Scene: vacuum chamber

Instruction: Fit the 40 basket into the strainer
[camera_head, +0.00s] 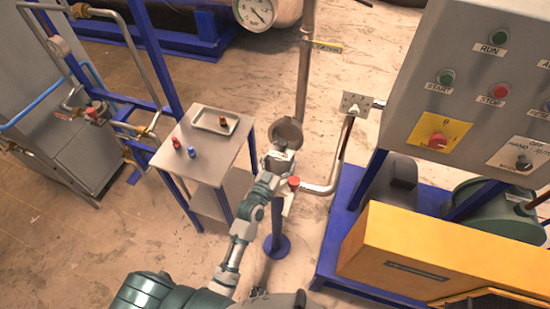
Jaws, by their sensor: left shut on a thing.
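My left gripper (281,153) is at the strainer (287,130) on the pipework, right of the small table. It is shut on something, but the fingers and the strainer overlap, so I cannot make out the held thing. A round grey cover or rim of the strainer shows just beyond the fingers; the strainer's inside is hidden. A small red piece (176,143) and a small blue piece (192,152) stand on the table top. My right gripper is out of view.
The small table (235,140) carries a shallow tray (214,122). A vertical pipe (305,70) rises behind the strainer, and a red knob (294,182) is close to my left wrist. A control panel (480,90) and yellow box (425,250) stand to the right.

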